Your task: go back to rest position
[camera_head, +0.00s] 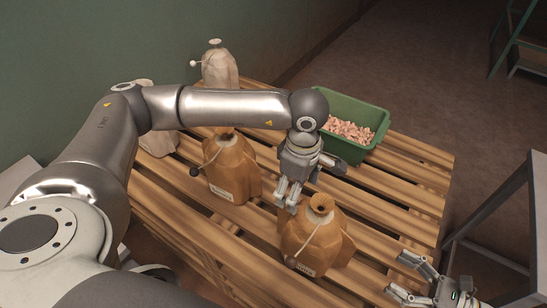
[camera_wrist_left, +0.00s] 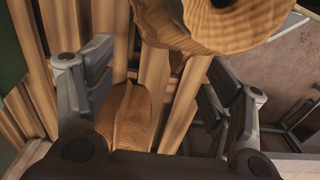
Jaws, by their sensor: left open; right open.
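In the left wrist view the left gripper's fingers (camera_wrist_left: 150,95) are spread wide. A brown woven surface (camera_wrist_left: 128,120) shows between them, and part of a round rim (camera_wrist_left: 225,25) shows at the top. I cannot tell whether the fingers touch the hopper. My right gripper (camera_head: 399,276) is open at the lower right, near the pallet's front right edge, with nothing between its fingers.
A green bin (camera_head: 371,122) of nuts sits on the pallet (camera_head: 415,200). A grey metal frame (camera_head: 495,200) stands at right.

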